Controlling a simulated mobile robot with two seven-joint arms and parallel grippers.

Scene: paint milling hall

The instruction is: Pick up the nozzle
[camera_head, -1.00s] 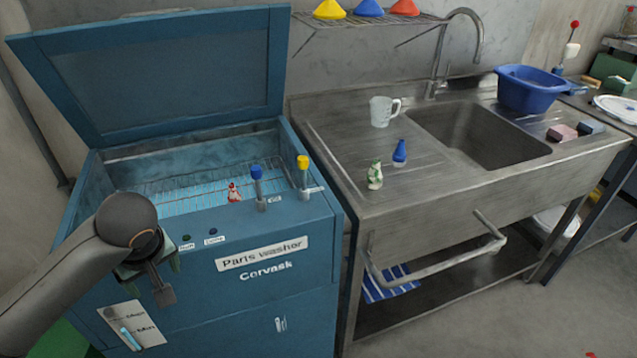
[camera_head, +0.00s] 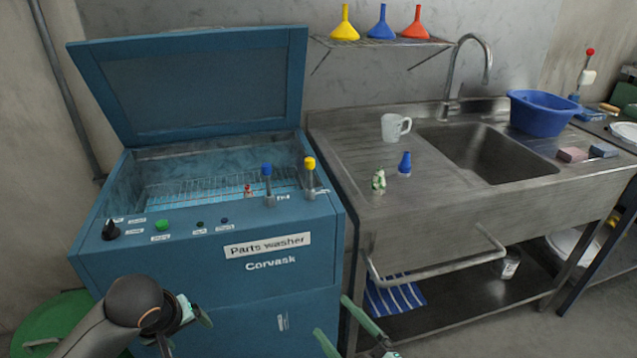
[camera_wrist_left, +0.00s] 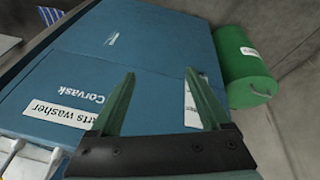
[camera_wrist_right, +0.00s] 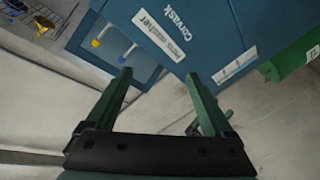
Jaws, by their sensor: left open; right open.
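Several small pieces could be the nozzle; I cannot tell which. A small red and white piece (camera_head: 248,190) sits in the wire basket inside the open blue parts washer (camera_head: 200,265). A green and white piece (camera_head: 379,181) and a blue, tapered piece (camera_head: 405,163) stand on the steel drainboard left of the sink. My left gripper (camera_head: 190,322) is open and empty, low in front of the washer; its fingers also show in the left wrist view (camera_wrist_left: 159,75). My right gripper (camera_head: 332,316) is open and empty, low by the washer's front right corner; it also shows in the right wrist view (camera_wrist_right: 158,75).
Blue-capped (camera_head: 267,185) and yellow-capped (camera_head: 310,176) fittings stand on the washer's front rim. A white mug (camera_head: 395,127) and blue basin (camera_head: 541,113) are on the sink unit (camera_head: 350,160). A rail (camera_head: 440,265) juts out in front. A green drum (camera_head: 60,320) stands at left.

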